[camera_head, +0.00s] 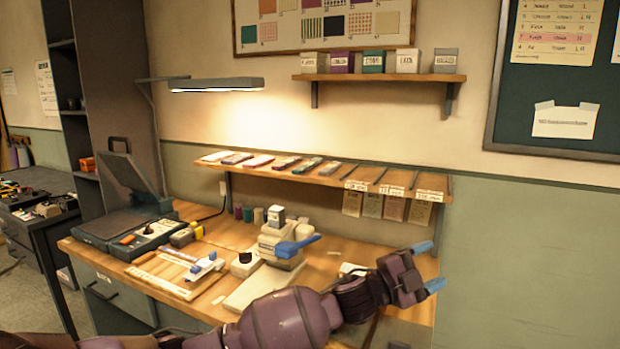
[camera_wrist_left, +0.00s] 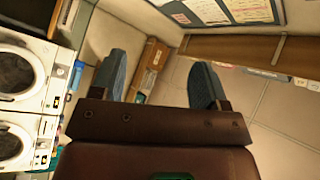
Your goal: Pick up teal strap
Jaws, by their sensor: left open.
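A row of small flat folded pieces lies on the long wooden shelf (camera_head: 330,181) on the wall. One near the middle right looks teal, likely the teal strap (camera_head: 309,164), though it is too small to be sure. My left gripper (camera_head: 427,267) is open and empty, below the right end of that shelf and to the right of the strap. Its two blue fingers stand apart in the left wrist view (camera_wrist_left: 160,80), with nothing between them. I cannot make out the strap in that view. My right gripper is not in view.
Paper tags (camera_head: 388,208) hang from the shelf's right end, above my left gripper. A workbench below holds a press with a blue handle (camera_head: 297,246), a wooden frame (camera_head: 172,274) and a dark open-lidded machine (camera_head: 128,210). White front-loading machines (camera_wrist_left: 22,80) show in the left wrist view.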

